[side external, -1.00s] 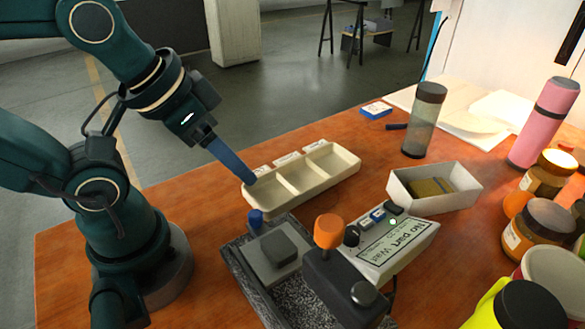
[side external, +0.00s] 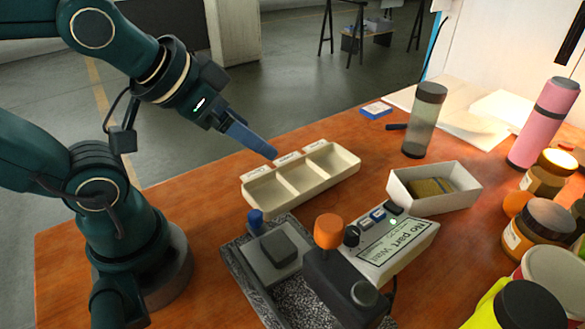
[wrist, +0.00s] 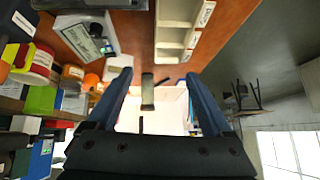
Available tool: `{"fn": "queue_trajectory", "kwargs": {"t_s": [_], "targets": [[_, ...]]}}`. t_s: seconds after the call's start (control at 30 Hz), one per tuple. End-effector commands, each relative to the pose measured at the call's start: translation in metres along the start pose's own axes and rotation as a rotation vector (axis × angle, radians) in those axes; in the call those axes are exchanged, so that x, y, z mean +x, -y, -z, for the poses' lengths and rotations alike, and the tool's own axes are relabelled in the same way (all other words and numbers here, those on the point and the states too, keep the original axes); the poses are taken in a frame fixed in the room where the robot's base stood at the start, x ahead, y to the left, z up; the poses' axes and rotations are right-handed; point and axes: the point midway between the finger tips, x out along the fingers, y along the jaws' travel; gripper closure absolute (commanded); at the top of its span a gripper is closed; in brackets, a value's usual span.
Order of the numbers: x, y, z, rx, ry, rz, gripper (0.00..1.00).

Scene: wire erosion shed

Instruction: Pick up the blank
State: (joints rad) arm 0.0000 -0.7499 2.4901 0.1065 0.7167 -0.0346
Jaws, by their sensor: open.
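My gripper (side external: 273,154) is in the air by the back edge of a cream three-compartment tray (side external: 300,194), above its left part, empty. In the wrist view my gripper (wrist: 158,75) has its two blue fingers wide apart with nothing held between them. The tray (wrist: 172,42) also shows at the top of that view. A dark grey block (side external: 278,248) sits on a grey plate of the fixture (side external: 236,262) at the front; I cannot tell whether it is the blank. The tray compartments look empty.
A control box (side external: 395,247) with a screen reading "No part" stands right of the fixture, beside an orange-knobbed unit (side external: 328,230). A white box (side external: 405,203) holds a brownish piece. A grey tumbler (side external: 427,120), a pink bottle (side external: 545,122) and jars crowd the right.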

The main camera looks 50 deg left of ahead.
Motion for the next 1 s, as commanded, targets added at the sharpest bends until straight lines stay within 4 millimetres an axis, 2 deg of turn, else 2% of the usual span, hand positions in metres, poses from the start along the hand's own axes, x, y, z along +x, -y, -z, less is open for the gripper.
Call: {"fn": "queue_trajectory", "kwargs": {"t_s": [0.1, 0.17, 0.2, 0.3, 0.4, 0.47, 0.57, 0.67, 0.7, 0.83, 0.9, 1.0], "targets": [[0.002, 0.021, 0.054, 0.134, -0.230, 0.107, 0.15], [0.004, 0.028, 0.082, 0.227, -0.337, 0.153, 0.15], [0.006, 0.030, 0.099, 0.297, -0.401, 0.172, 0.15], [0.013, 0.024, 0.133, 0.487, -0.534, 0.179, 0.15], [0.028, 0.007, 0.151, 0.690, -0.630, 0.115, 0.15], [0.040, -0.007, 0.152, 0.809, -0.667, 0.040, 0.15], [0.062, -0.032, 0.136, 0.985, -0.695, -0.144, 0.15], [0.080, -0.050, 0.101, 1.104, -0.685, -0.376, 0.15], [0.084, -0.055, 0.084, 1.136, -0.674, -0.477, 0.15], [0.088, -0.061, 0.023, 1.167, -0.612, -0.814, 0.15], [0.085, -0.059, -0.008, 1.144, -0.574, -0.987, 0.15], [0.077, -0.051, -0.044, 1.079, -0.521, -1.186, 0.15]]}}
